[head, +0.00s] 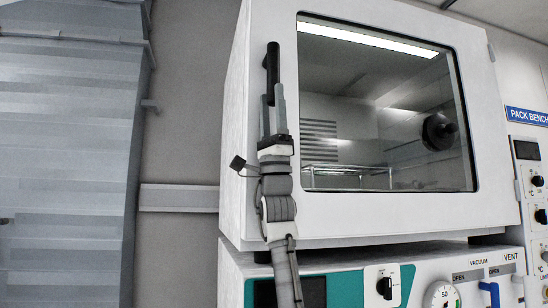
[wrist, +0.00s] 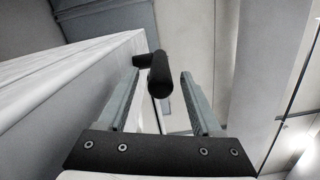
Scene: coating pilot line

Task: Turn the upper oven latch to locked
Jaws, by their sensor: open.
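The upper oven latch (head: 272,60) is a black handle at the left edge of the white oven door. In the head view it stands upright, its lower part running down between my fingertips. In the wrist view the latch (wrist: 160,75) shows as a black bar with a short arm reaching left toward the oven's side. My gripper (head: 272,92) points up at the latch, with its grey fingers open. In the wrist view my gripper (wrist: 161,70) has one finger on each side of the bar, with a visible gap on both sides. I cannot tell the latch's locked marking.
The oven door (head: 380,220) has a large window (head: 345,110) with a rack inside. Below is a control panel (head: 345,285) with a black knob, a gauge and blue valve handles. A grey duct-like panel (head: 65,150) stands at left, with wall between it and the oven.

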